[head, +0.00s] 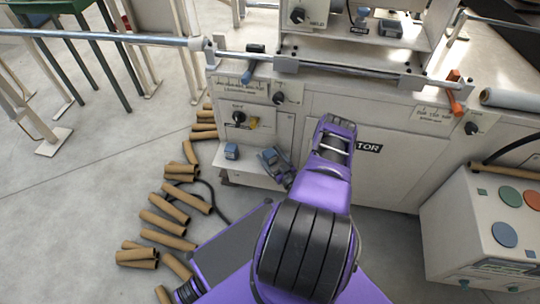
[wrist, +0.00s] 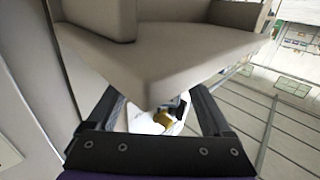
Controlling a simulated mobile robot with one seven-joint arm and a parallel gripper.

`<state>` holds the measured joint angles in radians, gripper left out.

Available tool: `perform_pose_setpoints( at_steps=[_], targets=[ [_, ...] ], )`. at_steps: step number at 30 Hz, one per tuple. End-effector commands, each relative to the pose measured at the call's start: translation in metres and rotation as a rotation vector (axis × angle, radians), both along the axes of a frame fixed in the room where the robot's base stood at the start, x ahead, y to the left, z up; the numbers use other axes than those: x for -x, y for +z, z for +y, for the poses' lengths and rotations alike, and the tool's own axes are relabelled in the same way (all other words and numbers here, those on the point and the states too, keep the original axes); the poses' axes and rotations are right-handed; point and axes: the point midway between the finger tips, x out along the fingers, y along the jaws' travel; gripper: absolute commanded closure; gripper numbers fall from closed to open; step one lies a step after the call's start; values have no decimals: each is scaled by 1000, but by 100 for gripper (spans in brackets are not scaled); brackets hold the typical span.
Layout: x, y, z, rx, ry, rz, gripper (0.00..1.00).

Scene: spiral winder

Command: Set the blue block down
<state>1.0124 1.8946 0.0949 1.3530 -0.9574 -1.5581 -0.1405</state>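A small blue block (head: 231,151) rests on the low ledge at the left front of the beige machine, below a black knob and a yellow switch. My gripper (head: 273,160) is just to the right of this block, close to the machine front and apart from the block. In the wrist view, the two dark fingers of my gripper (wrist: 153,105) stand apart, and I see no block held between them. A yellow part (wrist: 162,118) shows through the gap. A large beige surface fills the upper wrist view and hides much beyond it.
Several brown cardboard tubes (head: 165,222) lie on the floor at left. A grey control box (head: 490,230) with coloured buttons stands at right. A long metal bar (head: 110,37) reaches out from the machine at upper left.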

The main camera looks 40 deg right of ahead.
Motion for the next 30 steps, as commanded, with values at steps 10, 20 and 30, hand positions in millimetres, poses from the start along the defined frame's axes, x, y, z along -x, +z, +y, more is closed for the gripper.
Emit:
perform_pose_setpoints(
  at_steps=[10, 20, 30],
  targets=[
    [15, 4, 1, -2, 0, 2, 15],
    [85, 4, 7, -3, -1, 2, 15],
    [119, 3, 9, -1, 0, 0, 15]
  ],
)
